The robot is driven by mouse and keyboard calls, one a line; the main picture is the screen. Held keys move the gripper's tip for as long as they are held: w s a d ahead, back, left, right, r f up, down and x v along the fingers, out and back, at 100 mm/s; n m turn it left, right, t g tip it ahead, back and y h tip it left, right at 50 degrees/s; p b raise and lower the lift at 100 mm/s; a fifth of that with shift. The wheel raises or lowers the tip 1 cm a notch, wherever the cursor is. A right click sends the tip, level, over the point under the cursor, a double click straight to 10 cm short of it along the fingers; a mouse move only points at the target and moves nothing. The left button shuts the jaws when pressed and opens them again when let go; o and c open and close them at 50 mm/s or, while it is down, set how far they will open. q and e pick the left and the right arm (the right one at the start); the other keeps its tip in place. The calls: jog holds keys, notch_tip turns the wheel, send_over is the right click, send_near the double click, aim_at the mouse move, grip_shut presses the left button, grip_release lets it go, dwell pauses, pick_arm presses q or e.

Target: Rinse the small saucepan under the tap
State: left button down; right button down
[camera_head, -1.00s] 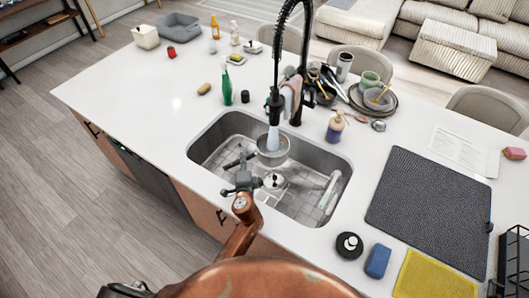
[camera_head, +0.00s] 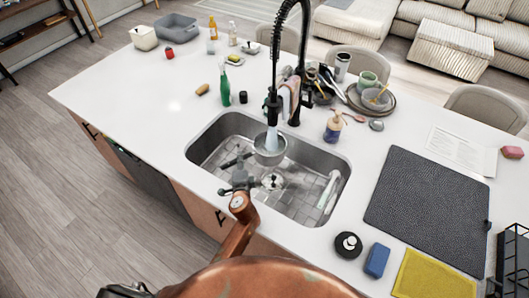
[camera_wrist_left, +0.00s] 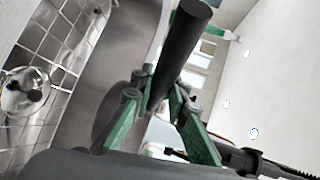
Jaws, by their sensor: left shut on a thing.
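The small saucepan (camera_head: 269,152) is grey and hangs above the sink basin (camera_head: 222,131), directly below the black spring tap (camera_head: 272,103). A pale stream of water (camera_head: 272,137) runs from the tap into it. My left gripper (camera_head: 240,180) is over the near left part of the sink. In the left wrist view its green fingers (camera_wrist_left: 160,105) are shut on the black saucepan handle (camera_wrist_left: 181,45). The saucepan's inside is mostly hidden by the water and the small size. My right gripper is not in view.
A metal drain strainer (camera_head: 272,181) sits in the sink. A dark drying mat (camera_head: 430,205), blue sponge (camera_head: 377,260) and yellow cloth (camera_head: 435,275) lie right. The counter at left is mostly clear.

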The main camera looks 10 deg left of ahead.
pick_arm(q)
jog(key=shift+s+a+r+p, duration=0.1)
jog(key=shift+s+a+p, duration=0.2)
jog(key=shift+s, duration=0.3)
jog(key=shift+s+a+r+p, duration=0.15)
jog(key=shift+s+a, duration=0.2)
jog(key=shift+s, duration=0.25)
jog(key=s, duration=0.1)
jog(key=s+a, duration=0.1)
jog(key=s, duration=0.1)
jog(key=s+a+p, duration=0.1)
jog(key=shift+s+a+f, duration=0.1)
jog(key=shift+s+a, duration=0.1)
jog(key=shift+s, duration=0.1)
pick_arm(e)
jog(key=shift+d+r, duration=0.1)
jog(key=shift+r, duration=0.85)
